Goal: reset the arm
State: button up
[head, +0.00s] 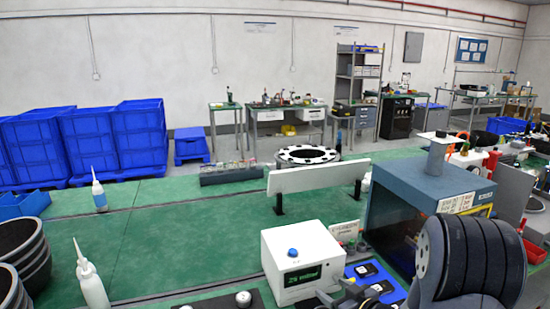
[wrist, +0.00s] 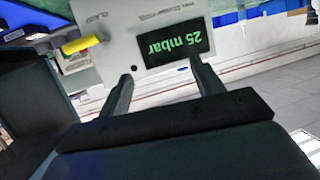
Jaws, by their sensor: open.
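My gripper (wrist: 163,74) shows in the wrist view with its two dark fingers spread apart and nothing between them. Beyond the fingertips is a white instrument box (wrist: 120,35) with a dark display (wrist: 175,45) that reads "25 mbar" in green, upside down in this view. I cannot tell whether the fingers touch the box. In the head view a white box (head: 301,250) with a blue button on top and a green-lettered display stands at the bench front.
White bottles (head: 92,287) and dark stacked rings (head: 25,245) are at left. A white panel (head: 318,178) stands upright. The green bench top (head: 190,240) is largely clear.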

jog(key=shift+a+f, duration=0.2)
jog(key=shift+f, duration=3.6)
jog(key=shift+s+a, duration=0.1)
